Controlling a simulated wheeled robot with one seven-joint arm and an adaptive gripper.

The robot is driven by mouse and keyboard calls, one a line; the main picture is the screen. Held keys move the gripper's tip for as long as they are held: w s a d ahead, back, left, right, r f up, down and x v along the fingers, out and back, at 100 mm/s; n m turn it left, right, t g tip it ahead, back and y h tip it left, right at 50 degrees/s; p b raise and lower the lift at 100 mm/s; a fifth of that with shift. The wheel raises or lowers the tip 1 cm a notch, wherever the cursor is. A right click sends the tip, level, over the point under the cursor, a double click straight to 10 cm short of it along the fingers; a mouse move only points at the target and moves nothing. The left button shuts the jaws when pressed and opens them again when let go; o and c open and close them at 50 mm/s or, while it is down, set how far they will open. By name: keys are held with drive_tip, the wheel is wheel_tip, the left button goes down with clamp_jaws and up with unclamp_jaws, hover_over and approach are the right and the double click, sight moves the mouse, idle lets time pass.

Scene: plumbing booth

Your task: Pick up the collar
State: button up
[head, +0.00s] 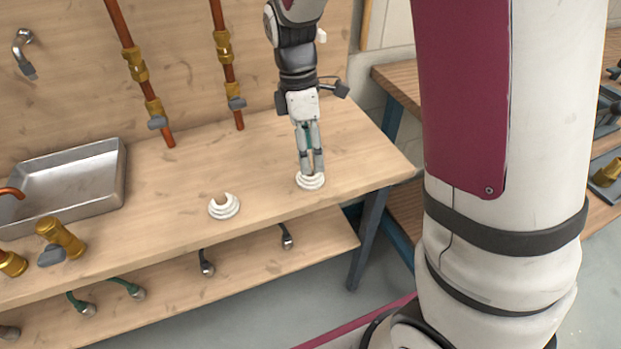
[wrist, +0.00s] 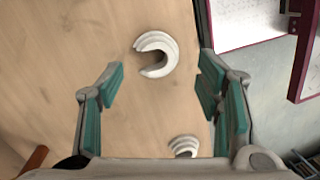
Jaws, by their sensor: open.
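Two white, stepped, C-shaped collars sit on the wooden bench. The right collar (head: 310,182) is under my gripper (head: 311,166), whose fingertips overlap its back part in the head view. The left collar (head: 226,211) stands apart on the bench. It also shows partly at the bottom of the wrist view (wrist: 184,141), between the finger bases.
The bench top (head: 345,150) is clear around the right collar, and its front edge is close by. Copper pipes with brass valves (head: 137,66) stand at the back. A steel sink (head: 75,178) and brass fittings (head: 62,236) are at the left. A lower shelf (head: 245,255) lies below.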

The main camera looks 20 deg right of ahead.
drive_tip(key=f, duration=0.3)
drive_tip(key=f+b, duration=0.1)
drive_tip(key=f, duration=0.1)
drive_tip(key=shift+s, duration=0.3)
drive_tip(key=shift+c, duration=0.5)
clamp_jaws()
